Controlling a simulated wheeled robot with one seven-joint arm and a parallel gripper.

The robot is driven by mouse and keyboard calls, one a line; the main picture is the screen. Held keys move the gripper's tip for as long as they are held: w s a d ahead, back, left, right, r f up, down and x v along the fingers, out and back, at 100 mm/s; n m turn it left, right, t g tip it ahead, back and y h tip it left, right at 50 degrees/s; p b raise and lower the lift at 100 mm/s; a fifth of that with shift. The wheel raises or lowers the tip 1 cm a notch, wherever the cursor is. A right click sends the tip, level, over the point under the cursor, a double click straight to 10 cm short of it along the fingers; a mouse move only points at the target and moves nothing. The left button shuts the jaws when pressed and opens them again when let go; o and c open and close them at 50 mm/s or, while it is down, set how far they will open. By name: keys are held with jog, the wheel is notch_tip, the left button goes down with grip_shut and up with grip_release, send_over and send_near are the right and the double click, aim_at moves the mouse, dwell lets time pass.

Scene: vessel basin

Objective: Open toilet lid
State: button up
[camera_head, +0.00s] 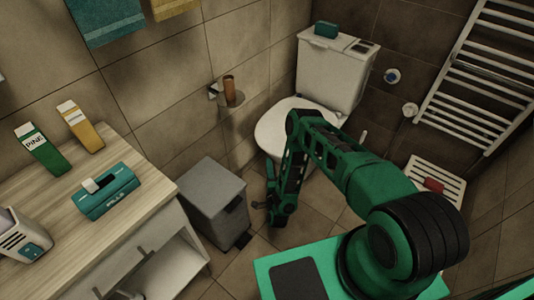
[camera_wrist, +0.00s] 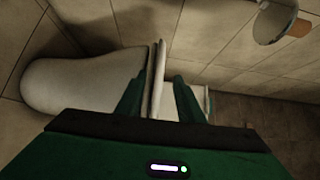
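The white toilet (camera_head: 300,90) stands against the back wall, and its lid (camera_head: 278,127) lies down flat over the bowl. In the wrist view the bowl (camera_wrist: 75,88) is at the left, and the thin edges of the seat and lid (camera_wrist: 159,75) run between my fingers. My gripper (camera_head: 271,172) is low at the front of the toilet, partly hidden by my arm. In the wrist view my gripper (camera_wrist: 157,82) has its fingers apart, one on each side of these edges, with gaps showing. Contact is not clear.
A grey bin (camera_head: 215,200) stands left of my gripper, near a wooden cabinet (camera_head: 90,190). A paper holder (camera_head: 229,93) is on the wall left of the toilet. A towel radiator (camera_head: 480,80) and a slatted stool (camera_head: 436,182) are at the right.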

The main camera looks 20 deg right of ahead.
aim_at(267, 152)
jog(key=w, duration=0.3)
jog(key=w+d, duration=0.1)
jog(key=w, duration=0.2)
jog(key=w+d, duration=0.1)
jog(key=w, duration=0.2)
grip_shut()
